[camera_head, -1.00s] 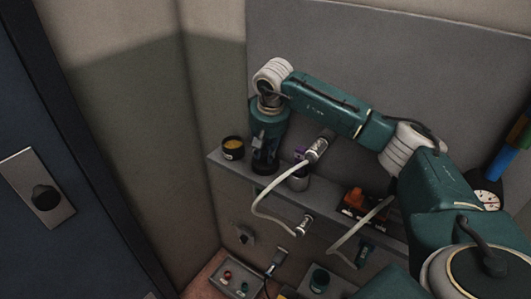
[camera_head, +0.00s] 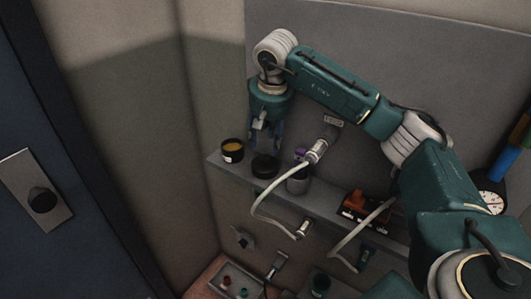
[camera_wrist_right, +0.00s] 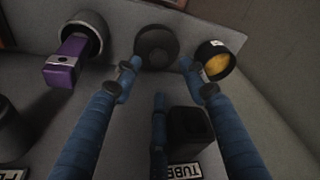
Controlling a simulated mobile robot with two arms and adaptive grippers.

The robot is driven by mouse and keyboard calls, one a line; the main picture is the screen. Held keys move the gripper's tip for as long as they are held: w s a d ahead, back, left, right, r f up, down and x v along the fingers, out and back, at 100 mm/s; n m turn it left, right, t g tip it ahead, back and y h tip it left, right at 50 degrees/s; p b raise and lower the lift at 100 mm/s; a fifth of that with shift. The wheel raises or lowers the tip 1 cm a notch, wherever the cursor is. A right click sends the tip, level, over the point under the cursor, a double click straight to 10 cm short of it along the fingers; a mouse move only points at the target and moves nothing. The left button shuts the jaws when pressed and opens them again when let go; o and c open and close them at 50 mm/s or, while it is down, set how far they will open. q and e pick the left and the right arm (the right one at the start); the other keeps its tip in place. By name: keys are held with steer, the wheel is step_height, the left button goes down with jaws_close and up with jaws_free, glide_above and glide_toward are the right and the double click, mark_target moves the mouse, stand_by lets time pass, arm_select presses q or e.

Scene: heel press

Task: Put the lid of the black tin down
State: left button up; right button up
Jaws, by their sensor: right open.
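The black tin (camera_head: 232,151) stands open on the left end of the grey shelf (camera_head: 237,178), with yellow contents and a pale label. In the right wrist view the tin (camera_wrist_right: 219,60) is at upper right. The lid, a dark round disc (camera_head: 264,166), lies on the shelf just right of the tin, apart from it. The lid also shows in the right wrist view (camera_wrist_right: 156,47), beyond my fingertips. My right gripper (camera_head: 265,138) is open and empty above the lid, with its blue fingers (camera_wrist_right: 159,82) spread. My left gripper is not in view.
A grey cup (camera_head: 298,181) with a purple item stands right of the lid, near a hose nozzle (camera_head: 317,151). Hoses loop in front of the shelf. An orange and black object (camera_head: 362,206) sits farther right. A tray (camera_head: 236,280) lies below.

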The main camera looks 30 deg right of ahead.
steer(key=v, duration=0.5)
steer(key=shift+s+r, duration=0.1)
steer(key=shift+r, duration=0.1)
steer(key=shift+a+f, duration=0.1)
